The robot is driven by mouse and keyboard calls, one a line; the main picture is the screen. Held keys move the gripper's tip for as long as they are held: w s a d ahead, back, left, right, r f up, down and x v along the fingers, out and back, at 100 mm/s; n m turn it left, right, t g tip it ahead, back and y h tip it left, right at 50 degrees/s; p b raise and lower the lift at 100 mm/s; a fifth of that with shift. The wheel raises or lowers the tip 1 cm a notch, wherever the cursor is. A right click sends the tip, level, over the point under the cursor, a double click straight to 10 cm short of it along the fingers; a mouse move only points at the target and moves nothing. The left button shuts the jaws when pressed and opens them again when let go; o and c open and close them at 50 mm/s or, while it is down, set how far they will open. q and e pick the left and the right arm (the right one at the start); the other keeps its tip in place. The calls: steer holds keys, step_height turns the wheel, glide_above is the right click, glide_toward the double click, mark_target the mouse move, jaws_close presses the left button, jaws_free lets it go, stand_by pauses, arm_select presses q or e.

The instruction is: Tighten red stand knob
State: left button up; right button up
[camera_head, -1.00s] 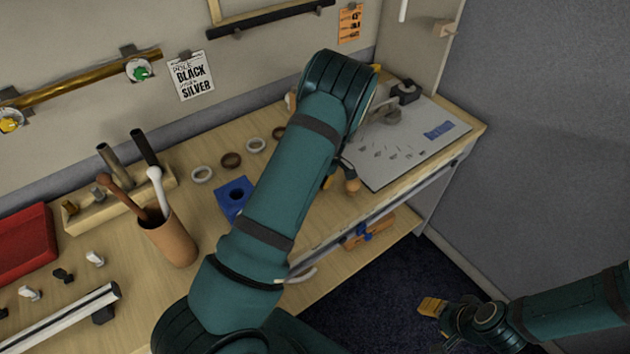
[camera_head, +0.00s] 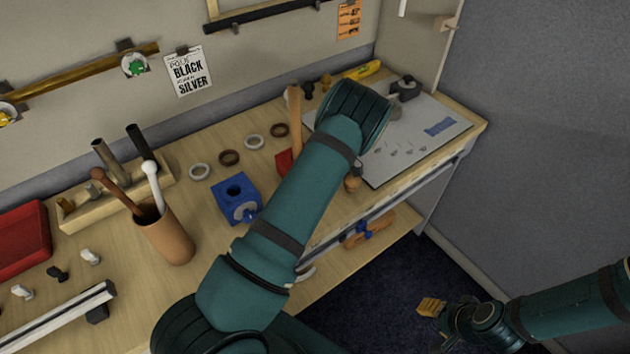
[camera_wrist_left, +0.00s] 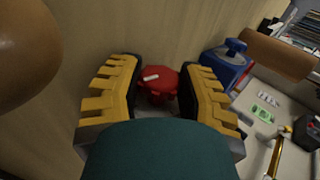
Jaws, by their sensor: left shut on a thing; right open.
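The red stand knob (camera_wrist_left: 158,82) is a lobed red piece with a small white mark, between my left gripper's yellow fingers in the left wrist view. My left gripper (camera_wrist_left: 160,97) is shut on this knob. In the head view my teal left forearm hides that gripper and the knob. A red stand piece (camera_head: 284,162) shows at the arm's left edge, beside an upright wooden pole (camera_head: 295,115). My right gripper (camera_head: 432,307) is open and empty, low at the right over the dark floor.
A blue stand (camera_head: 236,199) with a knob is left of my arm. Several rings (camera_head: 229,158) lie behind it. A brown cup with sticks (camera_head: 168,238) and a wooden rack (camera_head: 117,200) stand further left. A grey board (camera_head: 420,140) lies at the right end.

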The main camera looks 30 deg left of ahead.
arm_select(q)
steer(key=shift+s, duration=0.1)
steer(key=o, duration=1.2)
